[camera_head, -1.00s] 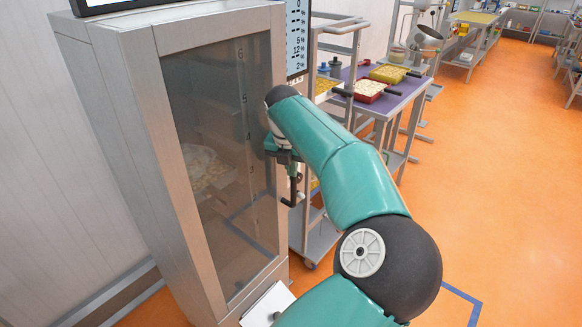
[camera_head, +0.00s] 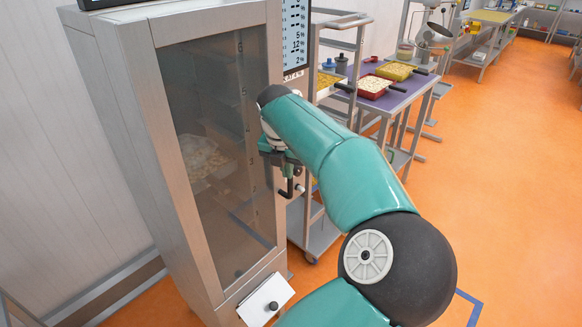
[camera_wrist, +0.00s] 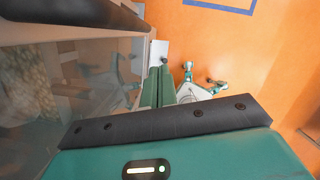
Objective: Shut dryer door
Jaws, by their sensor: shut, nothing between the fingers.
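The dryer (camera_head: 130,110) is a tall grey metal cabinet at the left of the head view. Its framed glass door (camera_head: 205,100) looks flush or almost flush with the cabinet front; a small gap cannot be ruled out. Light-coloured contents show dimly behind the glass. My arm reaches to the door's right edge, and its wrist hides part of that edge. In the wrist view the glass (camera_wrist: 75,75) lies left of my gripper (camera_wrist: 158,72), whose green fingers are together and empty. Whether my gripper touches the door cannot be told.
A white plate with a black knob (camera_head: 267,301) juts out low at the dryer's front. Orange floor (camera_head: 500,160) is open farther right.

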